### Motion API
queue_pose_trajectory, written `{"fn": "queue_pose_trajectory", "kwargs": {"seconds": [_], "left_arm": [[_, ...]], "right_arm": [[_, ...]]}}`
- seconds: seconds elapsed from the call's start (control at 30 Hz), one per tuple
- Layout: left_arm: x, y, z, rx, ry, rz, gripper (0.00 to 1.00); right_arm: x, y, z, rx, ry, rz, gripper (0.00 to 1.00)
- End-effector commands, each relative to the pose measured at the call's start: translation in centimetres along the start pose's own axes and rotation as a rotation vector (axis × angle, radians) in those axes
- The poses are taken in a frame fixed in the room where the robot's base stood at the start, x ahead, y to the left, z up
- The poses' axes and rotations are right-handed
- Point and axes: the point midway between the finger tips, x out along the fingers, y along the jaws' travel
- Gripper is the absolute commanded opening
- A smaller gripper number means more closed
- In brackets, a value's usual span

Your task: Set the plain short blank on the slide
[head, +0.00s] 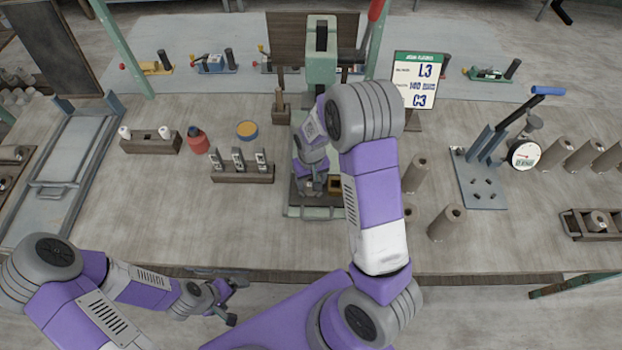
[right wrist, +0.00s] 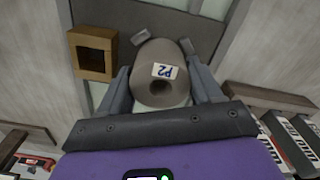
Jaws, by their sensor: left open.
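A short grey clay blank (right wrist: 158,70) with a hole in its end and a white tag reading P2 shows in the right wrist view. My right gripper (right wrist: 161,85) has a finger against each side of it. In the head view the right gripper (head: 310,183) is low over the slide (head: 298,212) at the foot of the green press, and my arm hides much of this spot. The right wrist view does not show clearly whether the blank's underside rests on the slide. My left gripper (head: 234,300) is open and empty off the table's front edge.
An ochre open box (right wrist: 93,52) stands beside the blank, also in the head view (head: 334,185). Several tall clay tubes (head: 447,222) stand right of my arm. A wooden rack (head: 242,174) is to the left. The front left table is clear.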

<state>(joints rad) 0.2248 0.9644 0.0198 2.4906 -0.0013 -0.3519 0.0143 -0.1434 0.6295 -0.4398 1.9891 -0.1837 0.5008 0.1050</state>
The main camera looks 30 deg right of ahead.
Motion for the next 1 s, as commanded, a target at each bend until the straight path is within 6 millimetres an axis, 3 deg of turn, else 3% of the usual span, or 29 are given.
{"fn": "queue_pose_trajectory", "kwargs": {"seconds": [0.47, 1.0], "left_arm": [[-0.4, 0.1, 0.0, 0.000, 0.000, 0.000, 0.93], [-1.6, 0.6, 0.1, 0.000, 0.000, 0.000, 0.93]], "right_arm": [[-0.8, 0.0, 0.0, 0.000, 0.001, 0.000, 0.74], [-11.1, 0.0, -0.1, 0.000, 0.003, -0.001, 0.74]]}}
